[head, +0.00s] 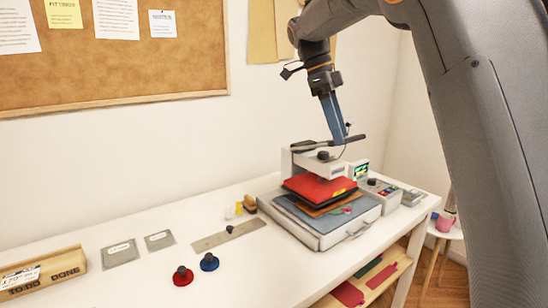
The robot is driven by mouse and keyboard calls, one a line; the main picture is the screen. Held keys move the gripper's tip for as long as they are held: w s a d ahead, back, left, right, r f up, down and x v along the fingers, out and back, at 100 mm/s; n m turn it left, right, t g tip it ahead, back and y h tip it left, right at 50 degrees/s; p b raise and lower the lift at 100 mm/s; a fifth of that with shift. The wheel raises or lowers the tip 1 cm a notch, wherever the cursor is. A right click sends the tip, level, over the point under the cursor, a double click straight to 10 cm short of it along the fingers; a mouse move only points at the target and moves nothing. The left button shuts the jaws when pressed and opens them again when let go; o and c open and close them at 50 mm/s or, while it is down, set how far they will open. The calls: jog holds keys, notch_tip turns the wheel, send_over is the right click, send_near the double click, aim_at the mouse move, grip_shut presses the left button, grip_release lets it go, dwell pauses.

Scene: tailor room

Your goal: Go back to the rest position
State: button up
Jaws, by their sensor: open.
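My arm comes in from the upper right and bends down over the white table. My gripper (336,122) is open and points down just above the heat press (322,165), near its black handle (345,140). The fingers look narrow and blue from this side, and the gap between them is hard to see. I cannot tell whether they touch the handle. The red upper plate (318,188) of the press is raised over its grey base, where a brown piece and small coloured pieces lie.
Right of the press stand a control box (378,190) and a small screen (360,171). Left lie a ruler (214,238), red (183,277) and blue (209,263) knobs, grey plates and a wooden box (42,275). A cork board (130,70) hangs on the wall. The table's front middle is clear.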

jog(key=s+d+f+n+t+y+b, duration=0.1)
jog(key=s+f+n+b, duration=0.2)
jog(key=s+f+n, duration=0.4)
jog(key=s+d+f+n+t+y+b, duration=0.1)
jog(key=s+f+n+b, duration=0.2)
jog(key=f, duration=1.5)
jog(key=s+d+f+n+y+b, duration=0.1)
jog(key=s+f+n+y+b, duration=0.1)
jog(key=s+f+n, duration=1)
jog(key=shift+s+f+t+b, duration=0.4)
jog(key=shift+s+f+b, duration=0.3)
jog(key=shift+s+b, duration=0.15)
jog(key=shift+d, duration=0.1)
